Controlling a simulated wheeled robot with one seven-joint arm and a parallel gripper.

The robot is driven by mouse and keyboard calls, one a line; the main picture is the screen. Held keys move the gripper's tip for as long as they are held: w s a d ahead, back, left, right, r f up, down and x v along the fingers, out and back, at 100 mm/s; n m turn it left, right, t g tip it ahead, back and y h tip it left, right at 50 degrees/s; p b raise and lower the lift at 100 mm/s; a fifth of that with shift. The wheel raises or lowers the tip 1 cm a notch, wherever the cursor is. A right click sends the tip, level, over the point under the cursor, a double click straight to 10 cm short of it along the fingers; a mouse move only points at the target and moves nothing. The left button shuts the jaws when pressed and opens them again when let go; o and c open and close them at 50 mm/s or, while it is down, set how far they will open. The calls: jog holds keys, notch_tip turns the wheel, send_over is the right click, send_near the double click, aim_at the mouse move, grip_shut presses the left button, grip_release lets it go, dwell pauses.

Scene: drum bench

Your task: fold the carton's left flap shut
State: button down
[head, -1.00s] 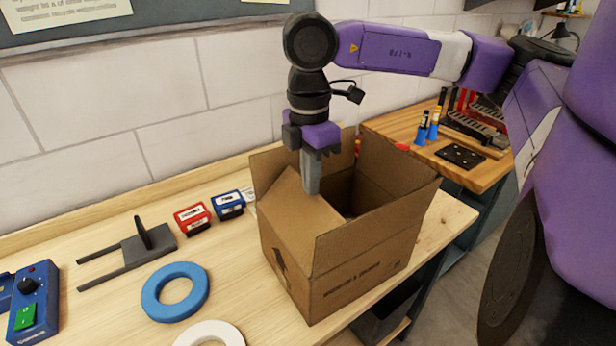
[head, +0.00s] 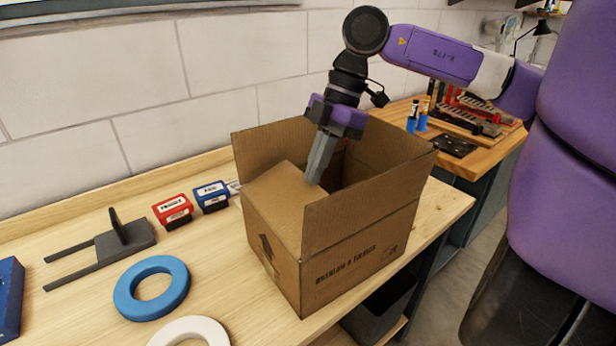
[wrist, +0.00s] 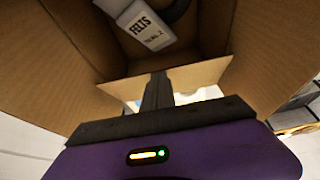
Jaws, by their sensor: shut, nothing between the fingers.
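The open cardboard carton (head: 345,258) stands on the wooden bench. Its left flap (head: 283,193) leans inward over the left part of the opening. The front flap (head: 365,190) and the back flap (head: 262,150) stand up. My gripper (head: 315,178) is shut and empty, tilted, with its tips down at the inner edge of the left flap; contact is hard to tell. In the wrist view the shut fingers (wrist: 158,88) overlap a cardboard flap (wrist: 200,75), and a white labelled pack (wrist: 147,27) lies inside the carton.
Left of the carton are a red box (head: 173,209), a blue box (head: 211,196), a grey forked bracket (head: 110,245), a blue ring (head: 152,288) and a white ring (head: 190,332). The wall is close behind. A second bench (head: 480,155) stands at the right.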

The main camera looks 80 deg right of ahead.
jog(key=shift+s+d+f+t+y+b, duration=0.15)
jog(key=shift+d+f+y+b, duration=0.05)
jog(key=shift+f+b, duration=0.35)
jog(key=shift+s+d+f+t+y+b, duration=0.15)
jog(key=shift+s+f+t+y+b, duration=0.05)
jog(key=shift+f+b, duration=0.25)
jog(key=shift+s+d+f+t+y+b, duration=0.2)
jog(key=shift+f+b, duration=0.25)
jog(key=shift+f, duration=0.15)
jog(key=shift+r, duration=0.1)
